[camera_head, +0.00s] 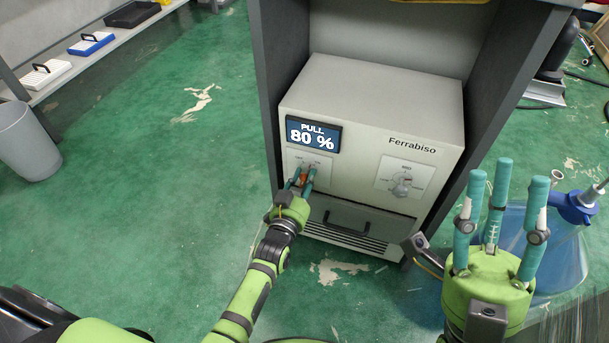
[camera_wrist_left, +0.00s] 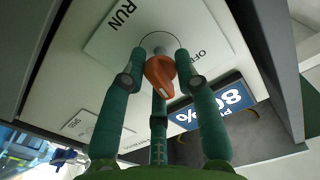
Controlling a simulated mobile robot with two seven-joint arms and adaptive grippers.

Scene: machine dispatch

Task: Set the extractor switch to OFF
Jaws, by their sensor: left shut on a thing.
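The extractor is a light grey box marked Ferrabiso (camera_head: 385,80), set in a dark cabinet. Its switch is a small orange knob (camera_head: 304,174) on the front's left plate; it also shows in the left wrist view (camera_wrist_left: 160,75). There the plate reads RUN at upper left and OFF at right. The knob's white mark is at its lower right end; I cannot tell which setting it selects. My left gripper (camera_head: 302,171) is shut on the knob, its fingers around it, partly hiding the plate in the head view. My right gripper (camera_head: 505,185) is open and empty, right of the extractor.
A display (camera_head: 313,134) reads PULL 80 %. A second dial (camera_head: 402,186) sits on the right plate, above a dark handle (camera_head: 349,224). A blue flask-like container (camera_head: 565,245) is behind my right gripper. A grey bin (camera_head: 27,140) stands far left; the floor between is clear.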

